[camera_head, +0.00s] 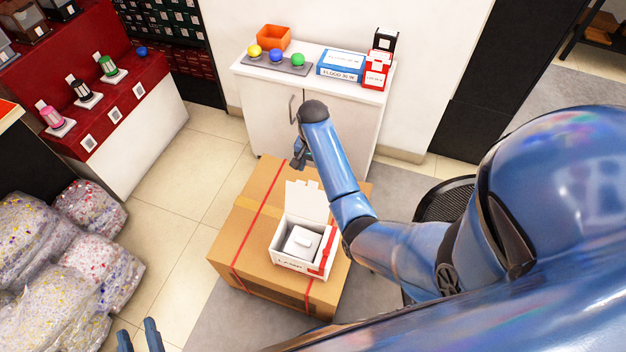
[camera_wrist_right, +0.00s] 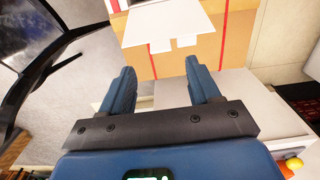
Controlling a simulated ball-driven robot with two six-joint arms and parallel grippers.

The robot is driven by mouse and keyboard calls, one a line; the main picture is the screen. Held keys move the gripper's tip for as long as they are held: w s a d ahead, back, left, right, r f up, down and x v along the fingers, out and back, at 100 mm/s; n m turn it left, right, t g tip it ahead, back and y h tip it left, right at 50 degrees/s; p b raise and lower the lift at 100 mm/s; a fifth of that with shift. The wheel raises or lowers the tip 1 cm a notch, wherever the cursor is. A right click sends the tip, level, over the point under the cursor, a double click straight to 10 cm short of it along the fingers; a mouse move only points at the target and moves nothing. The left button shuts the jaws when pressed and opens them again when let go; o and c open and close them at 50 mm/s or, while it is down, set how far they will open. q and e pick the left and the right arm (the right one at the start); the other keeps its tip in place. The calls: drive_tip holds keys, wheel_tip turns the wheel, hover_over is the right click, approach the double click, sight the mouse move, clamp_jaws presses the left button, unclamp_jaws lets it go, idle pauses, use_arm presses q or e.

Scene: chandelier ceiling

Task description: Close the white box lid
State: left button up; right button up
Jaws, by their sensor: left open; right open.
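The white box (camera_head: 277,258) has red markings and stands on a large cardboard box. Its lid (camera_head: 305,200) stands up from the far side, so the box is open. A white object (camera_head: 302,242) lies inside it. My right gripper (camera_head: 298,163) is beyond the lid's upper edge, apart from it. In the right wrist view, my open right gripper (camera_wrist_right: 157,72) has nothing between its fingers, and the white lid (camera_wrist_right: 165,22) with its two tabs appears ahead. My left gripper (camera_head: 140,338) is open and empty at the bottom left, far from the box.
The cardboard box (camera_head: 245,225) has red straps. Behind it, a white cabinet (camera_head: 270,112) carries coloured balls, an orange bin (camera_head: 273,38) and small boxes. Filled clear bags (camera_head: 85,255) lie at the left. Tiled floor (camera_head: 175,210) between them is clear.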

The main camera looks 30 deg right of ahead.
sight(313, 183)
wheel_tip(313, 183, down, 8)
drive_tip(key=shift+r, duration=0.15)
idle(0.3)
clamp_jaws()
